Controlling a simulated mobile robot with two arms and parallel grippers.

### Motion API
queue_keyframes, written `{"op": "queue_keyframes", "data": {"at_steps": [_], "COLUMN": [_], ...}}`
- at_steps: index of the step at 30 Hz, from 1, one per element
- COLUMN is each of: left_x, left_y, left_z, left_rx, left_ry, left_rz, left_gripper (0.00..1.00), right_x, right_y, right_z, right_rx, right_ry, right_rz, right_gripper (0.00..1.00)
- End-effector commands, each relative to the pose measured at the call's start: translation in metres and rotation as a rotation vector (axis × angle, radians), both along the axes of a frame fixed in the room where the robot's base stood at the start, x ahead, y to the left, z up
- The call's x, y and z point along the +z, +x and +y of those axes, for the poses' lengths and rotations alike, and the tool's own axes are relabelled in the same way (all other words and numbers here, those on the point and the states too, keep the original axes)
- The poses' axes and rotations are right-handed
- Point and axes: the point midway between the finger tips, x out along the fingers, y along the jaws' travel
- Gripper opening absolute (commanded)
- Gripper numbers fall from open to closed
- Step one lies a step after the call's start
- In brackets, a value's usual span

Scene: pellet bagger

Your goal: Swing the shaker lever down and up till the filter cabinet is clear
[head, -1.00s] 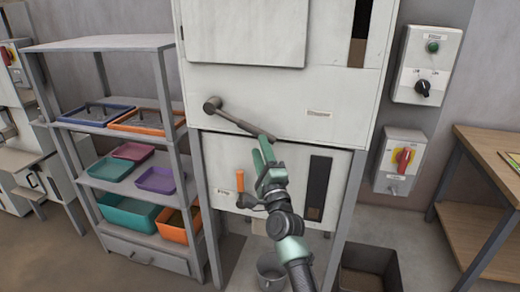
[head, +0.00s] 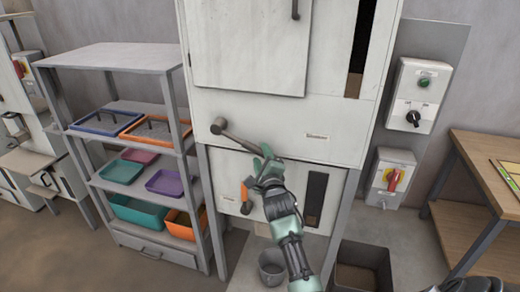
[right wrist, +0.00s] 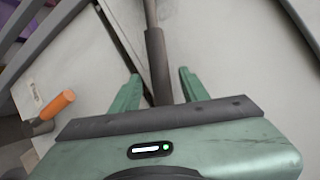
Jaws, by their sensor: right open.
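The shaker lever (head: 238,138) slopes down to the right from its round pivot on the white filter cabinet (head: 265,110). My right gripper (head: 268,158) is at the lever's lower right end. In the right wrist view the lever's dark grip (right wrist: 157,62) lies between the two green fingers of the right gripper (right wrist: 160,85), which stand apart with a gap on each side. The cabinet's tall dark upper window (head: 362,40) has a brown area at its bottom. My left gripper is not in view.
An orange handle (head: 245,190) sticks out below and left of my right gripper. A bucket (head: 272,268) and a dark bin (head: 362,278) stand on the floor. A tray shelf (head: 115,58) is left, a wooden table (head: 485,150) right.

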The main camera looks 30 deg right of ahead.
Motion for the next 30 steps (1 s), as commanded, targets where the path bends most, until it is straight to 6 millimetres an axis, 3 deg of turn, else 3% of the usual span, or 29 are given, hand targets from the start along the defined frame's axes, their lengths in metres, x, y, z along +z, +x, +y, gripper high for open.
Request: {"op": "queue_keyframes", "data": {"at_steps": [6, 16, 21, 30], "left_x": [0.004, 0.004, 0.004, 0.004], "left_y": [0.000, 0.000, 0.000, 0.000], "left_z": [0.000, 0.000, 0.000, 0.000], "left_rx": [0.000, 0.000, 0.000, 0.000], "left_ry": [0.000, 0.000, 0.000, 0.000], "left_rz": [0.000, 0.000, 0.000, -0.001], "left_gripper": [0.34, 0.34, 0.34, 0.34], "right_x": [0.001, 0.000, 0.000, 0.000], "right_y": [0.022, 0.025, 0.025, 0.025], "right_z": [-0.009, -0.010, -0.010, -0.010], "right_rx": [0.001, 0.001, 0.001, 0.001], "right_ry": [-0.001, 0.000, 0.000, -0.001], "right_rz": [0.000, 0.000, 0.000, 0.000], "right_gripper": [0.45, 0.45, 0.00, 0.00]}}
